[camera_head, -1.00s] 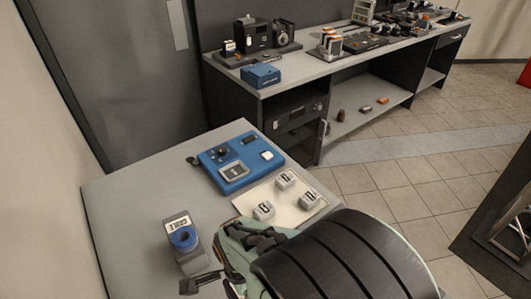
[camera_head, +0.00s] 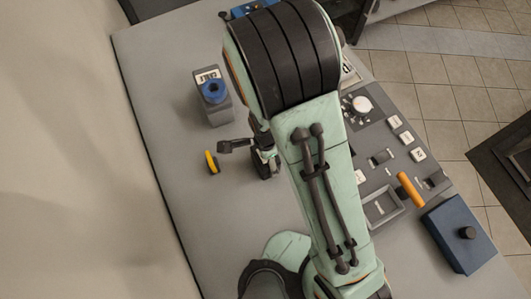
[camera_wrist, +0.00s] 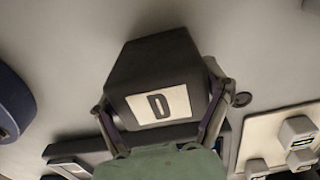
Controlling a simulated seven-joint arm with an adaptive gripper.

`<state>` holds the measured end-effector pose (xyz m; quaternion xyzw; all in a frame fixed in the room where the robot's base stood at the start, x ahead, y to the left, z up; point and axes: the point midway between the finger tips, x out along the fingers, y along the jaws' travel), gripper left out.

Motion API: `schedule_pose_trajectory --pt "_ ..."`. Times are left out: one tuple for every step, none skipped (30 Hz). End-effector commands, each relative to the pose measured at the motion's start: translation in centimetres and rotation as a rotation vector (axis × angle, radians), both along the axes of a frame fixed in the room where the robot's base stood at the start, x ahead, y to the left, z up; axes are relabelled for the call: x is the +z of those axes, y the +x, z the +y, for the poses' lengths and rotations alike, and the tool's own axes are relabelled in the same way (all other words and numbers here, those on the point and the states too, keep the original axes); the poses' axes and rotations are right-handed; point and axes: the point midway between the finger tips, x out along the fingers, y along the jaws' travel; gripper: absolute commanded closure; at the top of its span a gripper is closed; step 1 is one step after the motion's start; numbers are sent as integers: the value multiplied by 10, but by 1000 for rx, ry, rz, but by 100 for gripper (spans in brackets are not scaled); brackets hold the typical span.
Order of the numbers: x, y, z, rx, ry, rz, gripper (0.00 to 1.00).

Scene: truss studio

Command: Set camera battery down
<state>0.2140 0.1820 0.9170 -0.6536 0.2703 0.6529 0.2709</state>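In the wrist view a dark block with a white label marked "D" (camera_wrist: 158,85), which I take to be the camera battery, sits between the two fingers of my gripper (camera_wrist: 157,98). The fingers press on its two sides, so the gripper is shut on it. In the head view my gripper (camera_head: 262,158) is small and partly hidden by my arm, over the grey table (camera_head: 230,225). The battery cannot be made out clearly there. Whether it touches the table cannot be told.
To the right lie a grey control panel with an orange handle (camera_head: 408,190) and a dark blue box (camera_head: 460,233). A white tray with labelled blocks (camera_wrist: 255,130) shows in the wrist view.

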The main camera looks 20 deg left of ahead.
Motion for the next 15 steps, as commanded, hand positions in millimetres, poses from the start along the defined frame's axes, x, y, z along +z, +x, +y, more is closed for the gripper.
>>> schedule_pose_trajectory --pt "0 0 0 0 0 0 2" --pt "0 0 0 0 0 0 0" --pt "0 0 0 0 0 0 0" --pt "0 0 0 0 0 0 0" --pt "0 0 0 0 0 0 0" --pt "0 0 0 0 0 0 0" --pt "0 0 0 0 0 0 0" --pt "0 0 0 0 0 0 0" --pt "0 0 0 0 0 0 0" --pt "0 0 0 0 0 0 0" --pt "1 0 0 0 0 0 0" --pt "1 0 0 0 0 0 0" --pt "3 0 0 1 1 -1 0" --pt "5 0 0 1 1 -1 0" --pt "8 0 1 0 3 -1 0"
